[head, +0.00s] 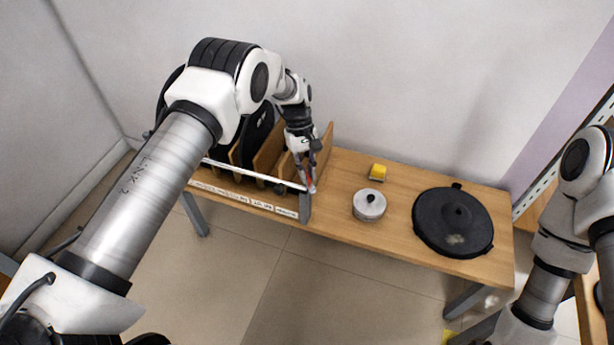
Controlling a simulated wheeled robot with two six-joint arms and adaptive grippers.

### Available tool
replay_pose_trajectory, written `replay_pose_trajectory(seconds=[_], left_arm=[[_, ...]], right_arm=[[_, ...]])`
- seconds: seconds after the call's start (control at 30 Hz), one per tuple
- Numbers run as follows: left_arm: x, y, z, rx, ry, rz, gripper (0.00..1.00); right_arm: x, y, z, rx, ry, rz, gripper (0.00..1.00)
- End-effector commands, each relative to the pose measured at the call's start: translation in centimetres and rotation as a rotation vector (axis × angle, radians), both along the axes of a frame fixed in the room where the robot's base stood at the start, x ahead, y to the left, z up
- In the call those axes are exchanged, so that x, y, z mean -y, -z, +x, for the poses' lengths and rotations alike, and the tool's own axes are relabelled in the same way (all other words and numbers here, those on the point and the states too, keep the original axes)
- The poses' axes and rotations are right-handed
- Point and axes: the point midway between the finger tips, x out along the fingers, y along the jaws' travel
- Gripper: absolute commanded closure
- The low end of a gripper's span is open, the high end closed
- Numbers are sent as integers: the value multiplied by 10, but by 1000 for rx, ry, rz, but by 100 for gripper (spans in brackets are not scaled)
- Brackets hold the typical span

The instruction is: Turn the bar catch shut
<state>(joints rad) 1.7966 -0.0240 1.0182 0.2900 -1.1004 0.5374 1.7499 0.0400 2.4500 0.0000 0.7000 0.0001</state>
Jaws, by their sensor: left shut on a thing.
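A pale bar (252,175), which I take to be the bar catch, runs across the front of a wooden rack (325,146) on the table. Its right end meets a grey upright post (305,208) at the rack's front right corner. My left gripper (311,184) points down at that end and is shut on the bar there; a small red part shows between the fingers. The exact grip is small and partly hidden by the fingers. My left arm hides the bar's left end. My right arm shows at the right edge, its gripper out of view.
The wooden table (335,222) also bears a round silver lidded pot (369,207), a small yellow block (378,172) and a large black round lid (453,225). Dark flat pieces (258,128) stand in the rack. A wall stands close behind.

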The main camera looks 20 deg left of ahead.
Motion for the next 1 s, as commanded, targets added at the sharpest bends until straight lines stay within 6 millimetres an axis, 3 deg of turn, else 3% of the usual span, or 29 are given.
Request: replay_pose_trajectory(seconds=[0.2, 0.6, 1.0], left_arm=[[1, 2, 1, 4, 204, 1, 100], [1, 0, 1, 3, 549, 0, 100], [1, -1, 1, 3, 721, 0, 100]], right_arm=[[0, 14, 0, 0, 0, 0, 32], [0, 25, 0, 0, 0, 0, 32], [0, 27, 0, 0, 0, 0, 32]])
